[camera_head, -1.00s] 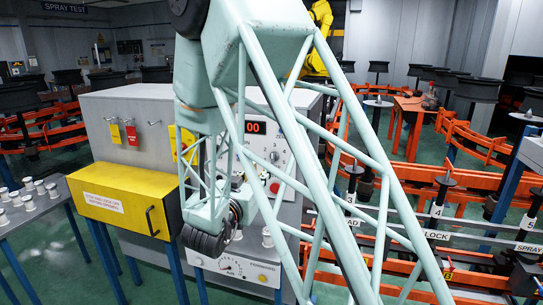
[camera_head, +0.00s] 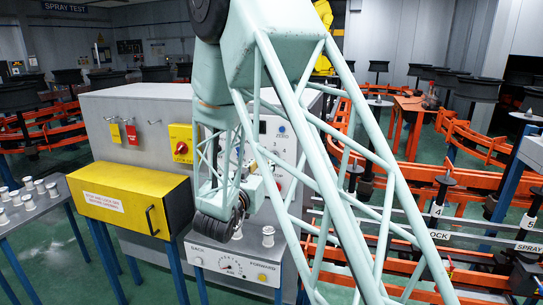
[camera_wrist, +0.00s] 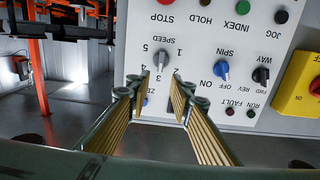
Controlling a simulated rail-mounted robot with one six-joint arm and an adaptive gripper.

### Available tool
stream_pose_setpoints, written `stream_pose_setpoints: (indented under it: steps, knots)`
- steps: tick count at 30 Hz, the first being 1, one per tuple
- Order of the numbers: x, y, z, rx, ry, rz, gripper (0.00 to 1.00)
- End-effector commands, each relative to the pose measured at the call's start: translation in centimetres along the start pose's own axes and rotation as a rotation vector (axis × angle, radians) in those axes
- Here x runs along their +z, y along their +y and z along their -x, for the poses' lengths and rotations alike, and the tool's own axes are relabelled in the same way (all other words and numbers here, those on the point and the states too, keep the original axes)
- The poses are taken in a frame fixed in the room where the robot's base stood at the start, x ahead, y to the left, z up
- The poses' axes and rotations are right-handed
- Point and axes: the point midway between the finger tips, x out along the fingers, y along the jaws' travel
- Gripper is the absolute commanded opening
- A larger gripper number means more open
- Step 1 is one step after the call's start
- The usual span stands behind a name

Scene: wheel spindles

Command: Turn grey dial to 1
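The grey dial (camera_wrist: 160,60) marked SPEED is on a light panel in the wrist view, which shows it upside down. The numbers 1 to 5 are around it, with 1 and 2 on the picture's right side. Its knob stands roughly vertical in the picture; I cannot tell for sure which number it points to. My gripper (camera_wrist: 162,80) is open, its two fingertips apart below the dial, one on each side of it. Nothing is between them. In the head view my arm hides most of the panel, and the dial cannot be made out.
Beside the dial are a blue SPIN knob (camera_wrist: 222,70) and a black WAY knob (camera_wrist: 261,75). Coloured buttons sit above them. A yellow switch with a red handle (camera_wrist: 315,85) is at the right. A yellow box (camera_head: 130,198) and a lower console (camera_head: 238,264) are near my arm.

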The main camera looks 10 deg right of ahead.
Motion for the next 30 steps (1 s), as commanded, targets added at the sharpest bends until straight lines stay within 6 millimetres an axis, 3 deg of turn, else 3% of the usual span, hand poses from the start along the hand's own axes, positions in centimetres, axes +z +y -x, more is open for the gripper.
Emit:
stream_pose_setpoints:
  steps: [18, 30]
  knots:
    - [0.0, 0.1, -7.7, 0.002, 0.001, -0.001, 0.2]
    - [0.0, 0.0, -9.2, 0.0, 0.0, 0.0, 0.2]
